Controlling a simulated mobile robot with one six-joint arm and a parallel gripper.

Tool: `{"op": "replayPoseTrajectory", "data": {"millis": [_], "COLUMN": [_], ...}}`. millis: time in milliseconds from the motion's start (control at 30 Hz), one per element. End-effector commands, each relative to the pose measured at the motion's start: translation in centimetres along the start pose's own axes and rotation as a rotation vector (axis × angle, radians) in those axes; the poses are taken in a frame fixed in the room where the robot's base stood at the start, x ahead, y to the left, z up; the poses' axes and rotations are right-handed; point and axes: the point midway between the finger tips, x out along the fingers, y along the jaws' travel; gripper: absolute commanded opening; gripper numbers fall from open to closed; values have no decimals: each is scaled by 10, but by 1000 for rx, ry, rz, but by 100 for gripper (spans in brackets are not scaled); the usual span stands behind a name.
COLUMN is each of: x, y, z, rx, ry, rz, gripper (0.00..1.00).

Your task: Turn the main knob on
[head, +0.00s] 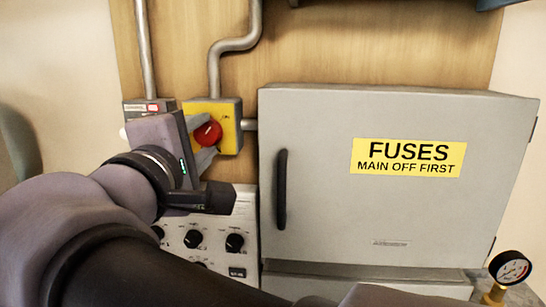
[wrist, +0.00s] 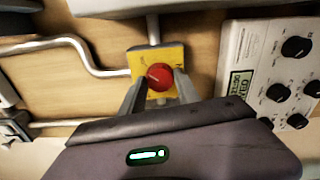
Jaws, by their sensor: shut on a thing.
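The main knob (head: 208,134) is a round red knob on a yellow box (head: 231,114), left of the fuse cabinet. In the wrist view the red knob (wrist: 159,76) stands on the yellow plate (wrist: 172,54). My gripper (head: 207,137) reaches it from the lower left, with one finger above and one below. In the wrist view my gripper's fingers (wrist: 158,92) lie on either side of the knob and are shut on it. The knob's pointer mark and most of the lettering on the plate are too small or hidden to read.
A grey cabinet (head: 320,180) labelled "FUSES MAIN OFF FIRST" stands shut to the right, with a black handle (head: 282,189). A panel of black dials (head: 217,228) is below the knob. Metal conduits (head: 214,65) run above. A pressure gauge (head: 510,267) is at lower right.

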Motion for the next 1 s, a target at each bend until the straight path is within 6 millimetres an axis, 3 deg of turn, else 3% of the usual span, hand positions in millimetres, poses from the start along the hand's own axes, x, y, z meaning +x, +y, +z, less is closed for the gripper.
{"op": "replayPoseTrajectory", "data": {"millis": [333,867,900,1000], "x": [0,0,0,0], "y": [0,2,2,2], "z": [0,0,0,0], "rx": [125,147,147,147], "ry": [0,0,0,0], "rz": [2,4,4,3], "gripper": [0,0,40,60]}}
